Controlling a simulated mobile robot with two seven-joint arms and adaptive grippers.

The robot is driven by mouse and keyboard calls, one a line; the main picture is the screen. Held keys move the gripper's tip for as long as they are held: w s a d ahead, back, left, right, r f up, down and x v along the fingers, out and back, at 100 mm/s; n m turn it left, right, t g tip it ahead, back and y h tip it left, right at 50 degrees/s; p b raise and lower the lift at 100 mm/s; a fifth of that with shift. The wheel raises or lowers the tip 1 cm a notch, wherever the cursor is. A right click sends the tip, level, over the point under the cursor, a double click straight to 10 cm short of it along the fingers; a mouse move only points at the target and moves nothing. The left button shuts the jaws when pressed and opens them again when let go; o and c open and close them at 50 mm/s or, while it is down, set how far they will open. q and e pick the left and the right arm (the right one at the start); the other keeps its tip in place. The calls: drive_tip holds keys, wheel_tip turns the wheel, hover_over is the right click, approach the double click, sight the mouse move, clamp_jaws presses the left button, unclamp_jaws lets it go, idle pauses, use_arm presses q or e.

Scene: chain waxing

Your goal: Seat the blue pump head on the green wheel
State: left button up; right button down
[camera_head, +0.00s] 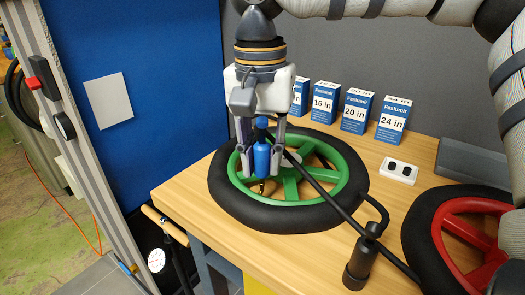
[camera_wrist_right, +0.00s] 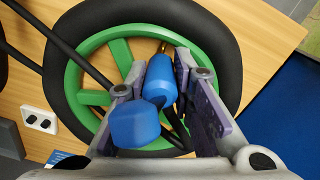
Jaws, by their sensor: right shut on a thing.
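The green wheel (camera_head: 289,189) with its black tyre lies flat on the wooden table. My right gripper (camera_head: 262,165) points down over the left part of the wheel and is shut on the blue pump head (camera_head: 262,157). The pump head also shows between the fingers in the right wrist view (camera_wrist_right: 160,82). A brass valve stem (camera_head: 261,186) shows just below the pump head at the wheel; I cannot tell whether they touch. A black hose (camera_head: 318,187) runs from near the gripper towards a black pump body (camera_head: 357,263). My left gripper is not in view.
A red wheel (camera_head: 452,224) with a black tyre lies at the right. Several blue and white size boxes (camera_head: 393,120) stand along the back. A white socket plate (camera_head: 400,172) lies on the table. A blue panel (camera_head: 165,60) stands at the left.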

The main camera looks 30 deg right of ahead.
sight(261, 141)
drive_tip(key=shift+f, duration=0.15)
drive_tip(key=c, duration=1.3)
unclamp_jaws()
wheel_tip(261, 141, up, 12)
drive_tip(key=shift+a+r, duration=0.1)
drive_tip(key=shift+w, duration=0.1)
